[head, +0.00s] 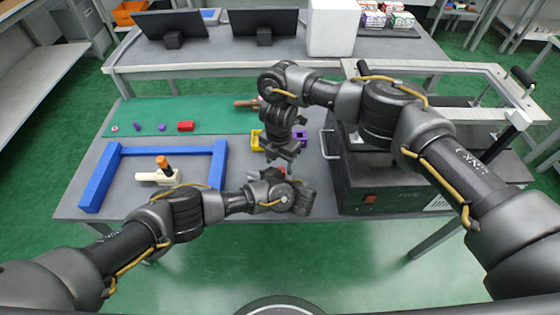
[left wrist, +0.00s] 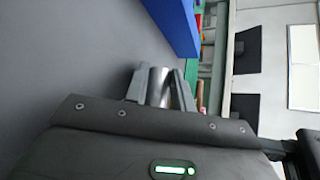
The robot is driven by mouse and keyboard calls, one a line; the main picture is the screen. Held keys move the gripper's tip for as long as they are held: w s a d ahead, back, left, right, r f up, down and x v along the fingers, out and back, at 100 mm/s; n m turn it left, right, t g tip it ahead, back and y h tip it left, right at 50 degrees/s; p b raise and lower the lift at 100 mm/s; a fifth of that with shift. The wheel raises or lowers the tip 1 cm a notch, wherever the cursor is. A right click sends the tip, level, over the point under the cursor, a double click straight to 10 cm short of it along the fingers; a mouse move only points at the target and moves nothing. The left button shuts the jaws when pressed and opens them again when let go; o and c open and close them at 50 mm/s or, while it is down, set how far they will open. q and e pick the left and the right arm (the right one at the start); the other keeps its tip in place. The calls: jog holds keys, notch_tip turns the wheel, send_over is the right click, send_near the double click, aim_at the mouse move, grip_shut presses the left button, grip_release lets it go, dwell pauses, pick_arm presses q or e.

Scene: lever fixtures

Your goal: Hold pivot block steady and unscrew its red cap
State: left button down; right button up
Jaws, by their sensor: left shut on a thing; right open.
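A silver cylindrical piece, which looks like the pivot block (left wrist: 158,88), sits between the fingers of my left gripper (left wrist: 160,80) in the left wrist view. In the head view my left gripper (head: 278,178) is at the table's front edge, and the held piece is mostly hidden. A small patch of red, likely the red cap (head: 282,170), shows there between the two grippers. My right gripper (head: 283,153) points down, open, just above that red patch. I cannot tell whether its fingers touch the cap.
A blue frame (head: 98,182) stands at left, around a cream fixture (head: 158,178) with an orange-topped lever. A yellow bin (head: 257,140) and purple bin (head: 300,137) sit behind my grippers. A dark machine (head: 375,190) blocks the right. A red block (head: 186,126) lies on the green mat.

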jog(key=m, duration=0.2)
jog(key=shift+m, duration=0.3)
jog(key=shift+f, duration=1.5)
